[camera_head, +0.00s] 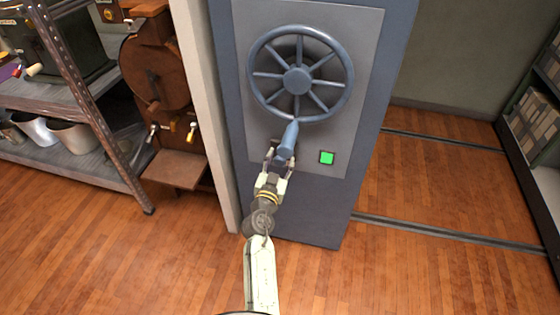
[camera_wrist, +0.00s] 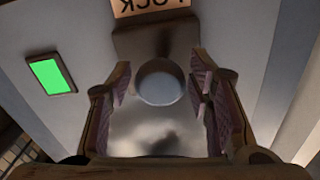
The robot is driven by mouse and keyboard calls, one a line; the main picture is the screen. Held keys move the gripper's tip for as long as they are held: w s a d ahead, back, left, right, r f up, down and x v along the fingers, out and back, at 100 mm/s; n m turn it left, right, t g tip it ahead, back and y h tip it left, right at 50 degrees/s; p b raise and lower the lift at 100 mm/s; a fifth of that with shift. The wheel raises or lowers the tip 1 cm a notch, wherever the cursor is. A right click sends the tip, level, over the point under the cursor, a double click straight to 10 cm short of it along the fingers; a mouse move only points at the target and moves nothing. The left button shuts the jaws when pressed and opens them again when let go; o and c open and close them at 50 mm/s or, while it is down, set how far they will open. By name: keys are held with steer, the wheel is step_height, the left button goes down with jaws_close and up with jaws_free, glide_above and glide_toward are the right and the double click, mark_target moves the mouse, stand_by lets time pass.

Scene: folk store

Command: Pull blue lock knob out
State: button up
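In the wrist view a pale grey round knob (camera_wrist: 160,82), apparently the lock knob, stands between the two fingers of my gripper (camera_wrist: 162,88). The gripper is open, with a narrow gap on each side of the knob. A sign reading LOCK (camera_wrist: 151,6), upside down and cut off, is at the top edge. In the head view my gripper (camera_head: 281,157) is against the blue-grey cabinet (camera_head: 228,62), below its spoked wheel (camera_head: 297,81). A blue-grey handle (camera_head: 288,140) at the wheel's lower rim partly covers the gripper and hides the lock knob.
A lit green square (camera_head: 327,158) is right of my gripper on the panel. It also shows at left in the wrist view (camera_wrist: 51,76). Metal shelving (camera_head: 85,100) and a brown machine (camera_head: 160,70) stand left. Wooden floor with rails (camera_head: 440,232) lies right.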

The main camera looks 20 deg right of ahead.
jaws_close()
stand_by(0.3)
